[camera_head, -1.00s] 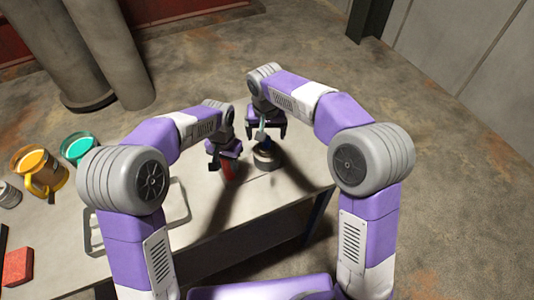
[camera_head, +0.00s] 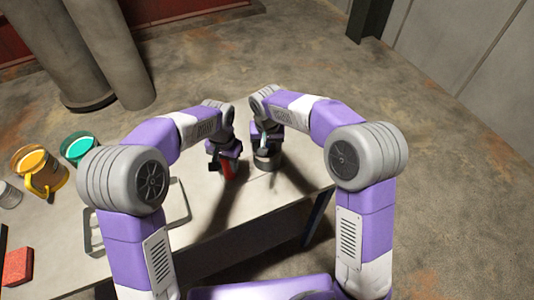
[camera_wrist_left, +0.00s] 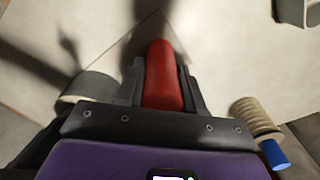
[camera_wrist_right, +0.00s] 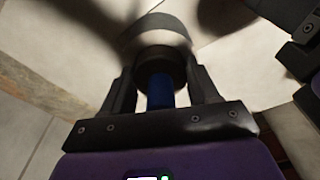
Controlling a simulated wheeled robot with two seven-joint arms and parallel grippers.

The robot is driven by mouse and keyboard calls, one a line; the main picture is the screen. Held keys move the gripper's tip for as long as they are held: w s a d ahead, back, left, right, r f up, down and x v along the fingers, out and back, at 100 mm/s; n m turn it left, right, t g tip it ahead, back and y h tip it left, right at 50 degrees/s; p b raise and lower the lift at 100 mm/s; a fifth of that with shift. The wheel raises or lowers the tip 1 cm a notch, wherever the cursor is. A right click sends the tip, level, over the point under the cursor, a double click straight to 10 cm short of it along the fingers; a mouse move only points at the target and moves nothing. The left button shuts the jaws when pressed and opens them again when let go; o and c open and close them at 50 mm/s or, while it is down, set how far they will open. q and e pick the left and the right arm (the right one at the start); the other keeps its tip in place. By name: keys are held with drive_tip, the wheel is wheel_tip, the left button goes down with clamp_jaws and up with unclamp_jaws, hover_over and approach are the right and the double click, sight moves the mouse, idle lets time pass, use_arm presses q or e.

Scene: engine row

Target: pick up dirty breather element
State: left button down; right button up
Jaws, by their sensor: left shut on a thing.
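A dark round element with a blue grip (camera_wrist_right: 160,92) stands in a round metal housing (camera_wrist_right: 155,32); it looks like the dirty breather element. In the head view the housing (camera_head: 267,164) stands on the table near its far right edge. My right gripper (camera_head: 266,146) is above it, pointing down. In the right wrist view its fingers stand on both sides of the blue grip, with gaps, so it is open. My left gripper (camera_head: 222,166) is shut on a red cylindrical thing (camera_wrist_left: 162,75), left of the housing.
An orange mug (camera_head: 42,172), a teal-topped container (camera_head: 80,148) and a red block (camera_head: 18,266) are on the table's left part. A metal frame (camera_head: 178,205) is near my left arm.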

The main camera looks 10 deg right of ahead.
drive_tip(key=c, duration=0.5)
drive_tip(key=shift+r, duration=0.15)
wheel_tip(320, 180, up, 10)
drive_tip(key=shift+f, duration=0.1)
drive_tip(key=o, duration=0.4)
drive_tip(key=c, duration=0.4)
